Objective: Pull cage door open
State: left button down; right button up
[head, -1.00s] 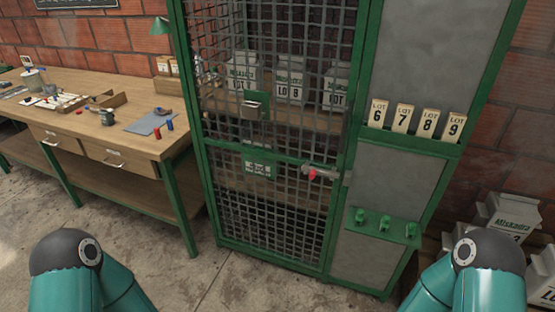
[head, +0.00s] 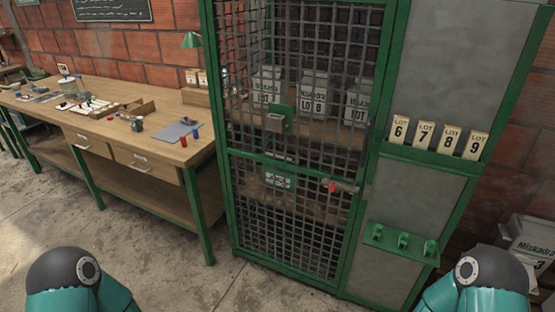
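The cage door (head: 290,215) is a green-framed panel of dark wire mesh in the middle of the head view. It stands shut in its green frame. A grey latch with a red tip (head: 333,187) sits at its right edge, about mid-height. Behind the mesh, white lot containers (head: 313,92) stand on a wooden shelf. Parts of my two arms show at the bottom left and bottom right corners. Neither gripper is in view.
A wooden workbench (head: 120,140) with drawers and small items stands left of the cage. A grey panel with lot tags (head: 425,134) and green hooks (head: 403,240) adjoins the door on the right. White containers (head: 527,238) stand at far right. Concrete floor (head: 165,250) in front is clear.

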aim_at(280, 119)
jog(key=u, duration=0.05)
jog(key=i, duration=0.8)
jog(key=z, duration=0.65)
jog(key=k, duration=0.4)
jog(key=u, duration=0.2)
jog(key=i, duration=0.5)
jog(key=u, duration=0.1)
